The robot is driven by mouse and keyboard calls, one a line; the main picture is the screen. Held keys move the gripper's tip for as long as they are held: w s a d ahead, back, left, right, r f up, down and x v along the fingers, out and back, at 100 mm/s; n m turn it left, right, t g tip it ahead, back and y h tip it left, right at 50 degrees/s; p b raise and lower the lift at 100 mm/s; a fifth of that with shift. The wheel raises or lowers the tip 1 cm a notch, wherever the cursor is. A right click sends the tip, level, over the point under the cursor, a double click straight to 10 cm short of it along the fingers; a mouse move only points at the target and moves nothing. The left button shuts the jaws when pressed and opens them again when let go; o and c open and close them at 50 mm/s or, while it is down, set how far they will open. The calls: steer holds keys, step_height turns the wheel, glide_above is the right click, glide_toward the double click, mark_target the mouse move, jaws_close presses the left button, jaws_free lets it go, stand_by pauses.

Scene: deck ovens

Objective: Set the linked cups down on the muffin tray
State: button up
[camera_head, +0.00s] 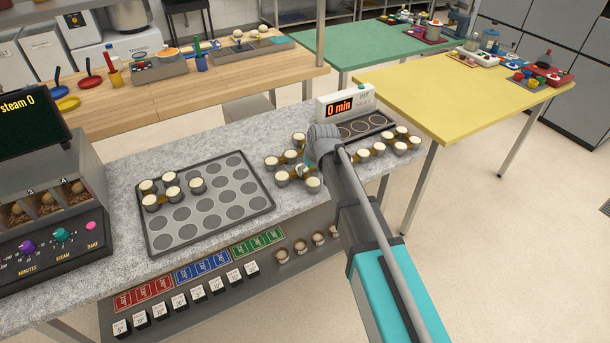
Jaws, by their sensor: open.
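The muffin tray (207,205) is a dark grey tray with rows of round wells, lying on the speckled stone counter. Linked cups (160,190) with pale tops sit at its upper left; the other wells look empty. A second group of linked cups (283,177), joined by brown links, is on the counter right of the tray. My gripper (304,169) is open over the right side of this group; my wrist hides part of it, and I cannot tell whether the fingers touch a cup. More linked cups (379,149) stand to the right of my wrist.
A timer box reading "0 min" (345,104) stands behind a dark plate with round wells (366,127). The control unit with knobs (50,235) borders the tray's left. Loose cups (300,246) sit on the shelf below. Counter between tray and second group is narrow but clear.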

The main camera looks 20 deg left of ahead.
mark_target(307, 176)
steer(key=shift+d+b+x, duration=0.15)
steer(key=shift+b+x, duration=0.7)
steer(key=shift+x, duration=0.05)
steer(key=shift+d+b+x, duration=0.1)
steer(key=shift+b+x, duration=0.75)
steer(key=shift+x, duration=0.05)
steer(key=shift+b+x, duration=0.7)
steer(key=shift+x, duration=0.15)
jaws_close()
